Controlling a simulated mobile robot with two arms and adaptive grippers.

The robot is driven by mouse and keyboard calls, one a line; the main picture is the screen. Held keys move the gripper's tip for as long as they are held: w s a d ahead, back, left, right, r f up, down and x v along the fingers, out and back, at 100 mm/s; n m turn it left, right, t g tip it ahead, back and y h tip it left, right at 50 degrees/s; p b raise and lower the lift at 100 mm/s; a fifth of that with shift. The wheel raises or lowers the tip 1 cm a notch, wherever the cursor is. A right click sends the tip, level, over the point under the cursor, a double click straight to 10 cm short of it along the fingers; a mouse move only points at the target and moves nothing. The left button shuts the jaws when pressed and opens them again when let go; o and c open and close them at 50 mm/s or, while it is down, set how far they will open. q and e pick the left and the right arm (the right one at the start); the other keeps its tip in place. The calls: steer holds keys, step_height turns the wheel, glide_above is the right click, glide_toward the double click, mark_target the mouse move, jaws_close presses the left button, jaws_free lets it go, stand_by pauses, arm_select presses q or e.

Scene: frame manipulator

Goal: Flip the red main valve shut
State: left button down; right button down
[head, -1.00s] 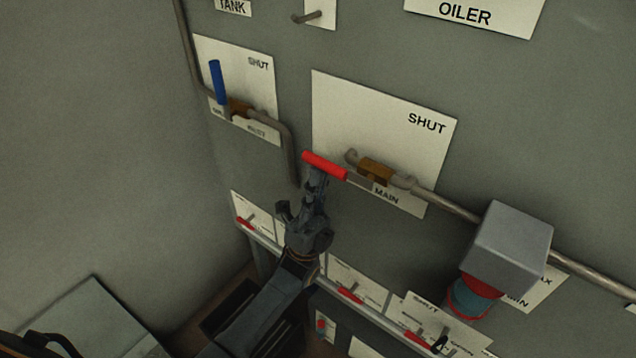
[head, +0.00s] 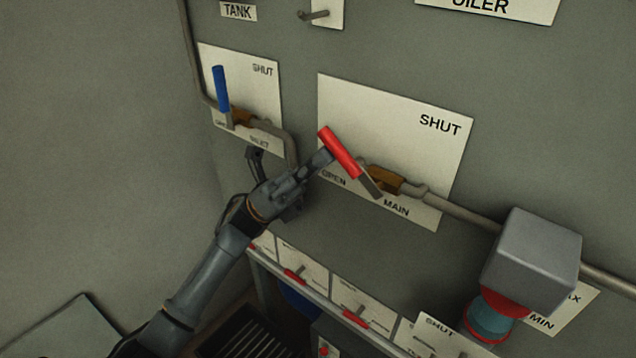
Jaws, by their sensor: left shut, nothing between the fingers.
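The red main valve handle (head: 341,153) sits in front of the white MAIN plate (head: 427,150), left of its brass valve body (head: 386,180). It slants, its upper end tilted up and left. The plate reads SHUT at upper right and OPEN at lower left. My left gripper (head: 322,160) is shut and empty, with its fingertips at the lower left side of the red handle. They seem to touch it, though I cannot tell for sure. My right gripper is not in view.
A grey box (head: 532,250) on the pipe stands out at right. Below runs a row of small red-handled valves (head: 355,318).

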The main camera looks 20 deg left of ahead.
mark_target(330, 142)
arm_select(q)
steer(key=r+m+y+b, duration=0.1)
steer(key=y, duration=0.1)
steer(key=d+r+m+g+y, duration=0.1)
steer(key=r+m+g+y+b, duration=0.1)
steer(key=y, duration=0.1)
steer(key=shift+s+d+r+y+b, duration=0.3)
steer(key=shift+s+d+r+b, duration=0.05)
steer(key=shift+s+d+r+m+y, duration=0.25)
steer(key=shift+d+r+y, duration=0.45)
steer(key=shift+y, duration=0.5)
steer(key=shift+s+d+r+m+y+p, duration=0.2)
steer(key=shift+d+y, duration=0.15)
steer(key=shift+y, duration=0.25)
steer(key=shift+s+d+r+m+y+p, duration=0.1)
steer(key=shift+d+r+y+p, duration=0.1)
steer(key=shift+d+y, duration=0.3)
steer(key=shift+a, duration=0.1)
steer(key=w+a, duration=0.2)
steer(key=a, duration=1)
steer(key=shift+r, duration=0.3)
